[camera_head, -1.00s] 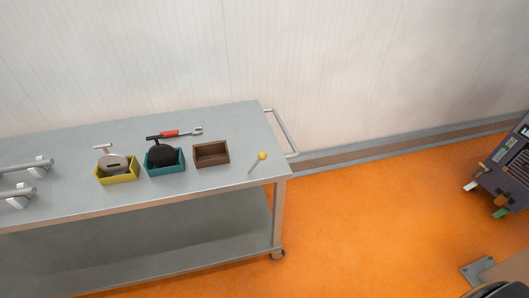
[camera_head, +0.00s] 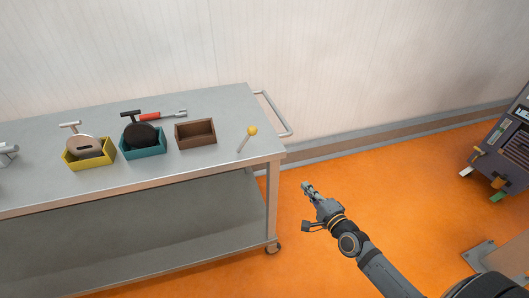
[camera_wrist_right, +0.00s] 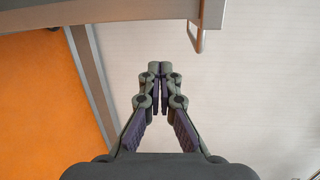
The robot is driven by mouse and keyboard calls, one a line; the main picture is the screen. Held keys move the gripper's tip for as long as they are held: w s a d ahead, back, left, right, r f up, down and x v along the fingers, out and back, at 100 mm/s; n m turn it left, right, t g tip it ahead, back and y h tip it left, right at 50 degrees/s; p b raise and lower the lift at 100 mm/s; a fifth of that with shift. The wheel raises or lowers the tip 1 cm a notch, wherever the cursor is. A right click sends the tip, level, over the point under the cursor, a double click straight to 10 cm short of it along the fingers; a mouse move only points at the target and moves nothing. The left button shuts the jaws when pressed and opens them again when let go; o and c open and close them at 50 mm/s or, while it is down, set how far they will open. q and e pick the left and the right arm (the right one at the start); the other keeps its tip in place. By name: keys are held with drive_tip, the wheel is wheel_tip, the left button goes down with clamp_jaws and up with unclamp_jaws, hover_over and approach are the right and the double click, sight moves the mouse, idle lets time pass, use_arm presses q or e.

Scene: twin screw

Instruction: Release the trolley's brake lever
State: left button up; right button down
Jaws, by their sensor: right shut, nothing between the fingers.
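The brake lever (camera_head: 246,139) is a thin grey rod with a yellow ball on top. It leans up and to the right near the right end of the trolley (camera_head: 232,98)'s top. My right gripper (camera_head: 306,186) is shut and empty, over the orange floor to the right of the trolley's corner, apart from the lever. In the right wrist view its fingertips (camera_wrist_right: 158,68) are together, with the trolley's edge at the top; the lever does not show there. My left gripper is not in view.
On the trolley top stand a yellow box (camera_head: 89,161), a teal box (camera_head: 143,150) and an empty brown box (camera_head: 195,134). A red-handled tool (camera_head: 160,115) lies behind them. The trolley's push handle (camera_head: 274,115) sticks out at its right end. A dark rack (camera_head: 507,150) stands far right.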

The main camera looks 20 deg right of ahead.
sight(245, 140)
use_arm(q)
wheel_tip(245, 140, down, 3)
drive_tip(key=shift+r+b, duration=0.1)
drive_tip(key=shift+b, duration=0.7)
use_arm(e)
drive_tip(key=s+a+r+m+t+y, duration=0.1)
drive_tip(key=a+r, duration=0.5)
drive_tip(key=r, duration=0.6)
drive_tip(key=m+t+y, duration=0.1)
drive_tip(key=m+y, duration=0.1)
drive_tip(key=shift+s+m+t, duration=0.15)
drive_tip(key=shift+m+t, duration=0.15)
drive_tip(key=shift+m, duration=0.1)
drive_tip(key=shift+a+r, duration=0.1)
use_arm(q)
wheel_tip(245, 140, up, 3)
drive_tip(key=p, duration=0.2)
drive_tip(key=shift+p, duration=0.3)
use_arm(e)
drive_tip(key=a+r+x, duration=0.1)
drive_tip(key=a+x, duration=0.1)
drive_tip(key=x, duration=1.1)
drive_tip(key=shift+s, duration=0.45)
drive_tip(key=shift+a+r, duration=0.2)
drive_tip(key=shift+r, duration=0.05)
